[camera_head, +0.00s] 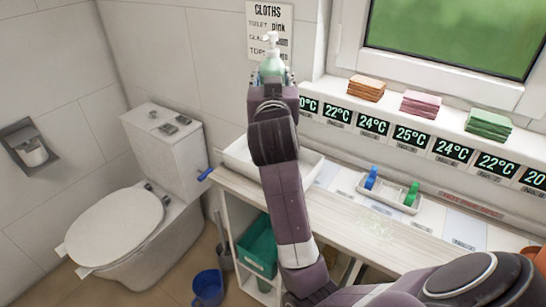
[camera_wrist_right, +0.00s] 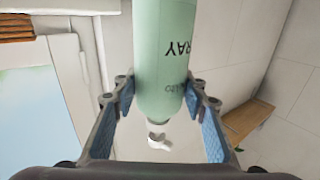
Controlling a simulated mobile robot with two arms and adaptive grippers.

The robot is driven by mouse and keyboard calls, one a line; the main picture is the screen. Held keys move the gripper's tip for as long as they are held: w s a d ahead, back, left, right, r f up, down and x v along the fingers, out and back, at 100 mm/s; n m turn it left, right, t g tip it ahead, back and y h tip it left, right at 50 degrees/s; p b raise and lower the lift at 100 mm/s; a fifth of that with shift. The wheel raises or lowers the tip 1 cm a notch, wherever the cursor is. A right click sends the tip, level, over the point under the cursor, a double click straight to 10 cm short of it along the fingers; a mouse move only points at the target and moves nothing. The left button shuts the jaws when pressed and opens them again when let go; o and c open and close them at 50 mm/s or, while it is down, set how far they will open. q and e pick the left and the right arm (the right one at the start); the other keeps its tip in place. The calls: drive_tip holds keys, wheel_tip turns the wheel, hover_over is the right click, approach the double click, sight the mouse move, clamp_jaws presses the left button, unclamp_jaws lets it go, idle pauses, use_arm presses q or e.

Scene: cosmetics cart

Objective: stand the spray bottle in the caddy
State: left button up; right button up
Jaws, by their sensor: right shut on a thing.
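The spray bottle (camera_head: 271,67) is pale green with a white pump head and stands upright in my right gripper (camera_head: 272,82), high in front of the wall. In the right wrist view the bottle (camera_wrist_right: 165,60) appears upside down between the two blue-padded fingers, its white pump (camera_wrist_right: 158,138) at the lower end. My right gripper is shut on its body. A white shallow tray (camera_head: 235,160) on the counter is partly hidden behind my right arm. I cannot tell for sure whether it is the caddy. My left gripper is not in view.
A small holder (camera_head: 392,201) with blue and green items stands on the counter (camera_head: 345,222). Folded cloths (camera_head: 421,104) lie on the sill above a row of temperature displays (camera_head: 410,135). A toilet (camera_head: 120,228) and a blue bucket (camera_head: 208,287) are at left; a green bin (camera_head: 257,247) is below.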

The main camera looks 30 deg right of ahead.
drive_tip(key=shift+w+d+r, duration=0.3)
drive_tip(key=shift+w+r, duration=0.15)
drive_tip(key=shift+r, duration=0.3)
drive_tip(key=shift+w+d, duration=0.1)
drive_tip(key=shift+w, duration=0.05)
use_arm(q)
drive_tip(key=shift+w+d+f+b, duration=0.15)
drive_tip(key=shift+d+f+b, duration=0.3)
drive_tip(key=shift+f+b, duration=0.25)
use_arm(e)
wheel_tip(320, 180, down, 19)
drive_tip(key=shift+f, duration=0.15)
drive_tip(key=shift+f, duration=0.15)
drive_tip(key=o, duration=1.5)
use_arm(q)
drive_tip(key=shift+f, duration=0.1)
use_arm(e)
drive_tip(key=shift+o, duration=0.3)
